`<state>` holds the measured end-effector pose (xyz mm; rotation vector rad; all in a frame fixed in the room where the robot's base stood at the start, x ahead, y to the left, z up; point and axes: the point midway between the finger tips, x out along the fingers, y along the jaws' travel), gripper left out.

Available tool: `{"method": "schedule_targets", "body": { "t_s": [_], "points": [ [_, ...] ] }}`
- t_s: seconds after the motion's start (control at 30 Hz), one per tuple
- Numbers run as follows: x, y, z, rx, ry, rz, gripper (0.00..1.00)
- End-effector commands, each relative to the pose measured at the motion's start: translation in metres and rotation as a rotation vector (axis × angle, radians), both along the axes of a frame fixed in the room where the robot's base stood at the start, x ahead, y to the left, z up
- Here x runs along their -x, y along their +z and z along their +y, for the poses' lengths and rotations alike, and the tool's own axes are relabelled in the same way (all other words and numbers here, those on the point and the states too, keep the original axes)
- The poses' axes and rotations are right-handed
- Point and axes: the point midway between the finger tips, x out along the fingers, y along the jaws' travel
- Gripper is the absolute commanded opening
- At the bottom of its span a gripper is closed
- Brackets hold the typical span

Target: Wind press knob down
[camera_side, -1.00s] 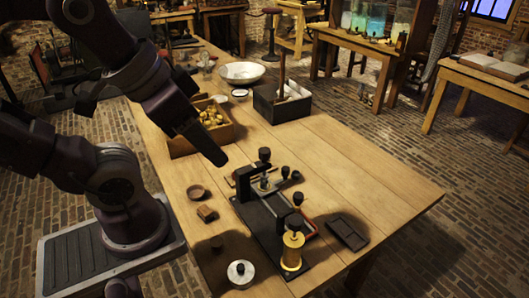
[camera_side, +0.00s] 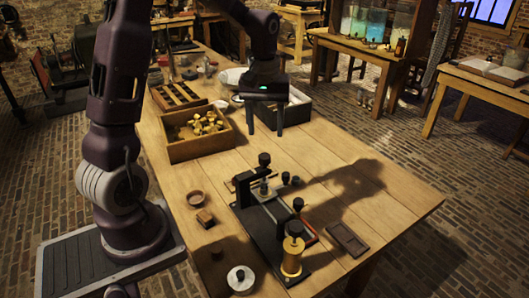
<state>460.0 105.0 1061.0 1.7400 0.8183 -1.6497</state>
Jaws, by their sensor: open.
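The winding press stands on a black base (camera_side: 258,228) near the front of the table. It has a dark upright block (camera_side: 243,188) and a tall black knob (camera_side: 264,159), upright above its middle. Smaller black knobs (camera_side: 298,203) sit along its right side. A brass spool (camera_side: 291,258) with a black top stands at the base's front end. I cannot tell for certain which knob is the press knob; the tall one looks likeliest. My gripper (camera_side: 266,130) points down, open and empty, behind and above the press, touching none of it.
A wooden box (camera_side: 178,153) of brass pieces is left of my gripper. A dark tray (camera_side: 298,108) is behind it. A small dish (camera_side: 195,197), a wooden block (camera_side: 205,218), a white disc (camera_side: 240,278) and a flat dark tray (camera_side: 347,239) surround the press.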

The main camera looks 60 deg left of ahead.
Motion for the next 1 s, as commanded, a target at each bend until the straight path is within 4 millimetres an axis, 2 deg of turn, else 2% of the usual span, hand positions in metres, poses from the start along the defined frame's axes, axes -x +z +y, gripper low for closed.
{"method": "schedule_targets", "body": {
  "t_s": [0.03, 0.13, 0.5, 0.63, 0.83, 0.87, 1.0],
  "points": [
    [-0.005, -0.014, 0.01, 0.017, 0.043, 0.019, 0.54],
    [-0.01, -0.029, 0.02, 0.033, 0.091, 0.035, 0.54],
    [-0.01, -0.091, 0.02, 0.036, 0.095, 0.038, 0.54],
    [-0.01, -0.099, 0.02, 0.034, 0.094, 0.037, 0.54],
    [-0.01, -0.1, 0.02, 0.033, 0.093, 0.037, 0.54],
    [-0.01, -0.1, 0.02, 0.033, 0.093, 0.037, 0.5],
    [-0.01, -0.099, 0.02, 0.033, 0.093, 0.037, 0.23]
  ]
}}
